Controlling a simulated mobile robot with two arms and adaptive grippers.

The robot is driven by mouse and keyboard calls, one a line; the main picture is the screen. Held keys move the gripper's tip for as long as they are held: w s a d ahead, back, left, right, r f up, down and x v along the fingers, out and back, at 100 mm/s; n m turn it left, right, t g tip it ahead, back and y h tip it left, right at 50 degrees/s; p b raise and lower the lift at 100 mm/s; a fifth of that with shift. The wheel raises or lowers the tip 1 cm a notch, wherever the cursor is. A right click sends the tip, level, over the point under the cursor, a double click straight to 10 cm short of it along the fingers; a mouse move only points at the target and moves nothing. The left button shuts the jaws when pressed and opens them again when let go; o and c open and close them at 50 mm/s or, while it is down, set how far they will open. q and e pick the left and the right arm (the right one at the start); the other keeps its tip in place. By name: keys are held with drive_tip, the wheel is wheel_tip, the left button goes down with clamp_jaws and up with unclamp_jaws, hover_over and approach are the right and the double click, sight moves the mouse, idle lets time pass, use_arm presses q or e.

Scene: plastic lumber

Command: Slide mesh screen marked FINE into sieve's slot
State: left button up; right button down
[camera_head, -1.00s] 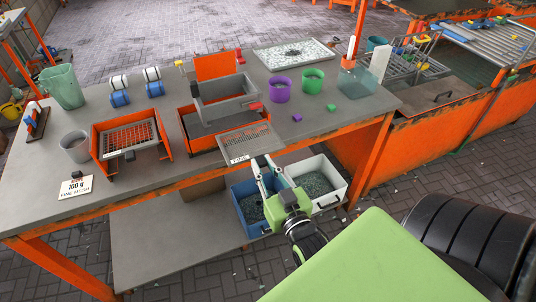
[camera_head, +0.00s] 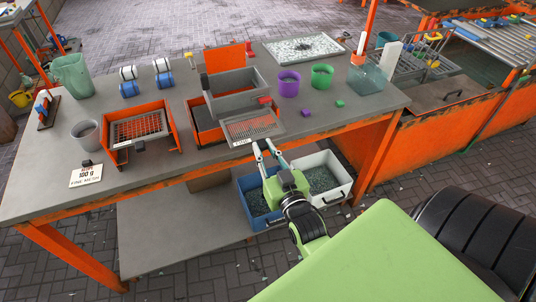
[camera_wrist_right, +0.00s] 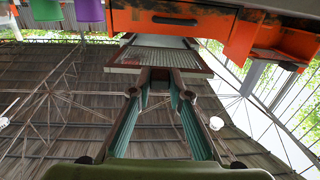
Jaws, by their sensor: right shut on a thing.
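The sieve has an orange frame (camera_head: 207,131) and a grey box (camera_head: 238,102) on top. The screen's far edge is close to the sieve's front right; I cannot tell whether it has entered the slot, which is hidden. My left gripper is not in view.
An orange rack with a mesh (camera_head: 143,128) stands left of the sieve, beside a grey cup (camera_head: 87,134) and a "100 g FINE MESH" card (camera_head: 86,175). Purple (camera_head: 289,84) and green (camera_head: 322,76) cups stand to the right. Blue (camera_head: 259,201) and white (camera_head: 323,177) bins are below.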

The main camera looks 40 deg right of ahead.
sight(255, 131)
drive_tip(key=shift+x, duration=0.8)
drive_tip(key=shift+r, duration=0.15)
drive_tip(key=shift+p, duration=0.8)
idle(1.0)
drive_tip(key=shift+b+x, duration=0.3)
drive_tip(key=shift+x, duration=2.55)
drive_tip(key=shift+b+x, duration=0.9)
drive_tip(key=shift+x, duration=2.5)
